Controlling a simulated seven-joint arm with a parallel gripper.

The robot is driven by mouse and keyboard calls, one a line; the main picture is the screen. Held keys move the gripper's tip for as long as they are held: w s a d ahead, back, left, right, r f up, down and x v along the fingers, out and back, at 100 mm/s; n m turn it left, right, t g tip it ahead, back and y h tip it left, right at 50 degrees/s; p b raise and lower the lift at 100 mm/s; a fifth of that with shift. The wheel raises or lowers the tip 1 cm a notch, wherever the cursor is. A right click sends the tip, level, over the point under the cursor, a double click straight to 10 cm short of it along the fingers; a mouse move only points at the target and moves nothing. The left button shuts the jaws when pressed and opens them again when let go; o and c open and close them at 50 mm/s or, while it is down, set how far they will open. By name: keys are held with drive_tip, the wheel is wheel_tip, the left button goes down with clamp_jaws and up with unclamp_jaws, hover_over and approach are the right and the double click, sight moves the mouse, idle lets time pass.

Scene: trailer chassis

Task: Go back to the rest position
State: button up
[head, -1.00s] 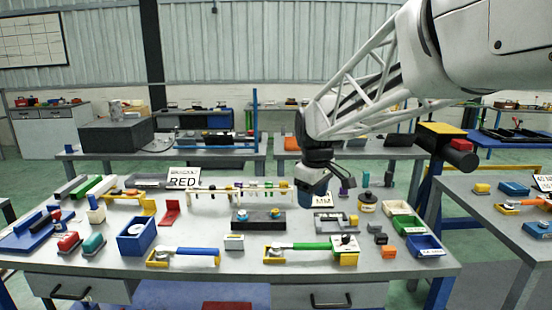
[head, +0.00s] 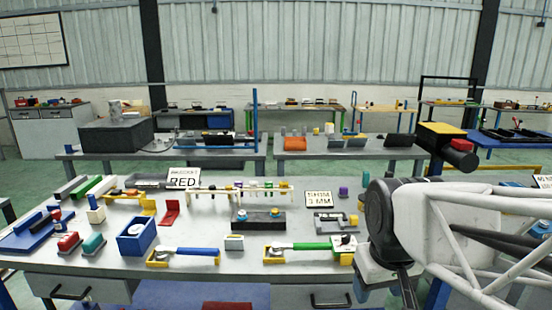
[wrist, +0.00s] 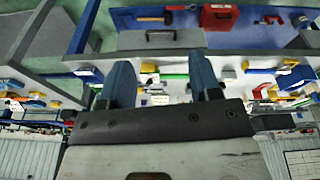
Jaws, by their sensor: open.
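My gripper (wrist: 162,78) shows in the wrist view as two blue fingers standing well apart. Nothing is between them. In the head view my arm is folded low at the right front, over the right end of the main workbench (head: 200,264). The fingers cannot be made out in that view. The wrist view looks down past the fingers at the bench, its parts and the space below its front edge.
My arm hides the bench's right end. The air above the bench's middle is clear.

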drive_tip(key=s+d+f+m, duration=0.1)
drive_tip(key=s+f, duration=0.1)
drive_tip(key=s, duration=0.3)
drive_tip(key=shift+s+f+m, duration=0.35)
drive_tip(key=shift+s+m, duration=0.05)
